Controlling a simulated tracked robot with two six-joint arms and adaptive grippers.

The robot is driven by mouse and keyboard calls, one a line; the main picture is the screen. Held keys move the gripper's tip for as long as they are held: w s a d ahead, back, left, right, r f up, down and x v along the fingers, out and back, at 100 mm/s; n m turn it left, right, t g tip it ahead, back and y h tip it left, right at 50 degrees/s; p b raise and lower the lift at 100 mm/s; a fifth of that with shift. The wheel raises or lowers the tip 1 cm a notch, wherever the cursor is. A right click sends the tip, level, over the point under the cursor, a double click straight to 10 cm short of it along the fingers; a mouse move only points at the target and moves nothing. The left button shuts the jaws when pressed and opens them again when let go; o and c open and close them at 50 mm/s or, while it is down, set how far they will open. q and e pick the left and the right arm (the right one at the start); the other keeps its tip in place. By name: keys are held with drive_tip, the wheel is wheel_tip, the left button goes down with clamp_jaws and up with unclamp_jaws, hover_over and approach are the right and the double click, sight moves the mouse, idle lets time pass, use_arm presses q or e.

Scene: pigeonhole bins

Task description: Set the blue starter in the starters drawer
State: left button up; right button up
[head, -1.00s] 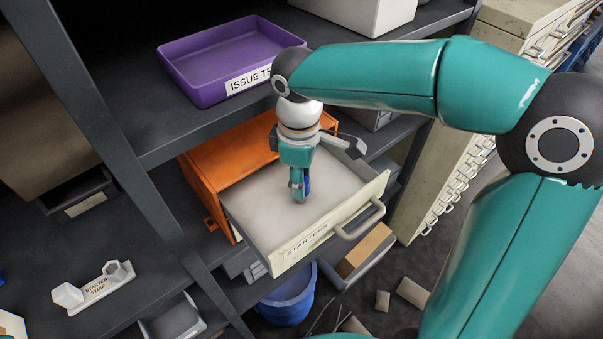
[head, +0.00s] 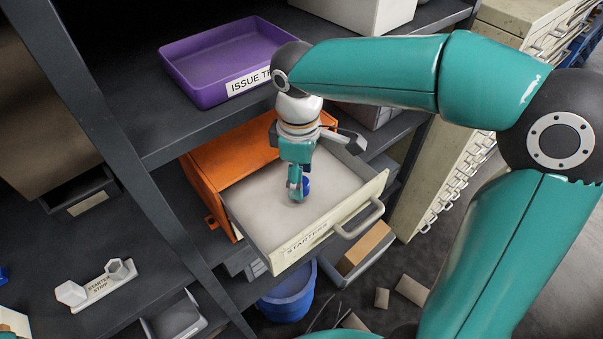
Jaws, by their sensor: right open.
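The starters drawer (head: 250,225), a cream drawer labelled STARTERS with a handle, is pulled out of an orange housing (head: 205,172). My right gripper (head: 299,192) points down inside the drawer, its fingers low over the drawer floor and open. The blue starter (head: 306,186) is in the drawer, at the right of the fingers and partly hidden by them. I cannot tell whether a finger still touches it. My left gripper is not in view.
A purple issue tray (head: 185,75) stands on the shelf above. A white starter strip (head: 98,288) lies on the lower left shelf. A blue bucket (head: 288,298) and an open bin with a brown box (head: 365,250) are below the drawer. Drawer walls surround the gripper.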

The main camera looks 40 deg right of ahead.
wheel_tip(320, 180, up, 6)
drive_tip(key=p, duration=0.3)
drive_tip(key=shift+p, duration=0.35)
drive_tip(key=shift+r, duration=0.3)
